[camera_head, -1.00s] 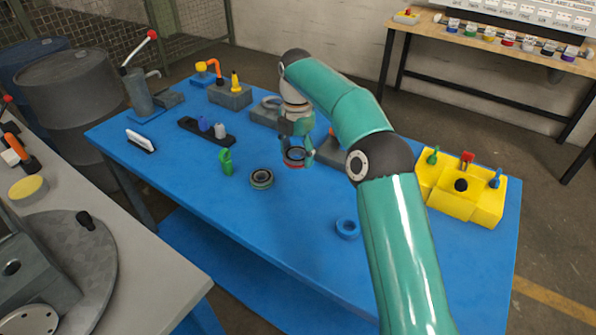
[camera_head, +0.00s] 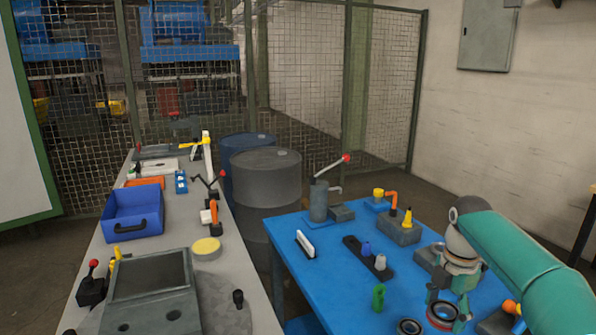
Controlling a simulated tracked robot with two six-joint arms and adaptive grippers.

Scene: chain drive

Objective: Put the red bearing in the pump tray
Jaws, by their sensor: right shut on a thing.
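My right gripper (camera_head: 450,303) reaches down over the blue table at the lower right. It is shut on the red bearing (camera_head: 442,315), a dark ring with a red band, held just above the table top. Another dark bearing (camera_head: 408,327) lies beside it at the bottom edge. No tray is clearly marked as the pump tray. A hand pump (camera_head: 319,200) with a red-knobbed lever stands at the blue table's far corner. My left gripper is not in view.
On the blue table (camera_head: 300,279) stand a black rack (camera_head: 368,258) with small pegs, a white plate in a holder (camera_head: 305,243), a green piece (camera_head: 379,297) and a grey block (camera_head: 399,232). A gap separates the tables. Drums (camera_head: 266,180) stand behind.

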